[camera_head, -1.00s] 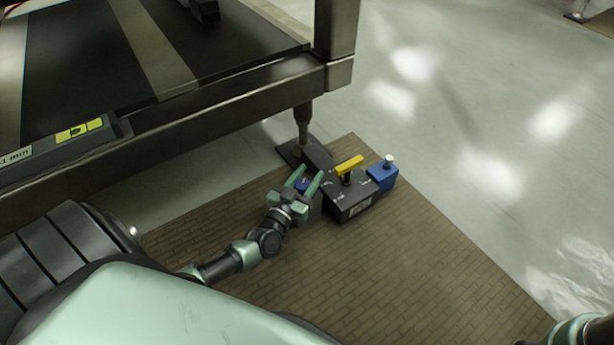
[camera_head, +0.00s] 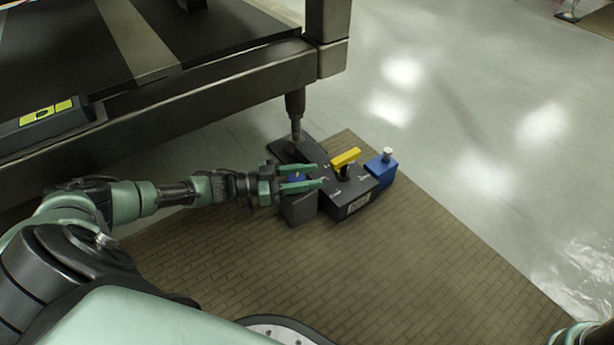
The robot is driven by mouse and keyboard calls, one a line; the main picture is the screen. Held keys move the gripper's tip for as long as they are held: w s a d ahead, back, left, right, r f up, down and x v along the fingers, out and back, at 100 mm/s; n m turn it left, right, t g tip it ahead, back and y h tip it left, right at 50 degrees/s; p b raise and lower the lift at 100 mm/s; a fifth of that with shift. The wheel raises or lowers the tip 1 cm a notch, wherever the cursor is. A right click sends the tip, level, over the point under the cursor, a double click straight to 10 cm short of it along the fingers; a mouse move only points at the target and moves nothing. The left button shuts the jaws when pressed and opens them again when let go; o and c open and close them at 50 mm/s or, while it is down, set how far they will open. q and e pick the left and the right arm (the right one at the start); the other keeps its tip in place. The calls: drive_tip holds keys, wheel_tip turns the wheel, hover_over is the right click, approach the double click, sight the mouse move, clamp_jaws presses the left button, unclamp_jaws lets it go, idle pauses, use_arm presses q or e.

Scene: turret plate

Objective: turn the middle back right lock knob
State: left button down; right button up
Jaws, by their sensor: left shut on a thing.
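A dark lock unit (camera_head: 345,203) stands on the brown mat by the frame's foot, with a yellow handle (camera_head: 346,157) on top. A blue block (camera_head: 381,172) with a white knob (camera_head: 387,155) is at its right end. A grey block (camera_head: 299,208) is at its left, with a small blue knob (camera_head: 297,177) above it. My left gripper (camera_head: 321,176) reaches in from the left, its two green fingers on either side of the blue knob and shut on it. The fingers partly hide this knob. My right gripper is out of view.
A heavy dark metal frame (camera_head: 200,98) with a leg (camera_head: 296,105) stands behind and left of the unit. The brown brick-patterned mat (camera_head: 400,270) in front is clear. Shiny grey floor (camera_head: 480,130) lies free to the right.

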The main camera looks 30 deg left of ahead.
use_arm(q)
drive_tip(key=m+g+h, duration=0.2)
drive_tip(key=g, duration=0.1)
drive_tip(key=m+g+h, duration=0.1)
drive_tip(key=m+g, duration=0.1)
drive_tip(key=shift+s+d, duration=0.3)
drive_tip(key=shift+s+d+m+g+h, duration=0.1)
drive_tip(key=shift+s+m+g+h, duration=0.15)
drive_tip(key=shift+m+g, duration=0.35)
drive_tip(key=shift+s+m+g+h, duration=0.1)
drive_tip(key=shift+m+g+h, duration=0.25)
drive_tip(key=shift+g, duration=0.55)
drive_tip(key=shift+r, duration=0.1)
drive_tip(key=c, duration=0.9)
unclamp_jaws()
drive_tip(key=shift+o, duration=0.2)
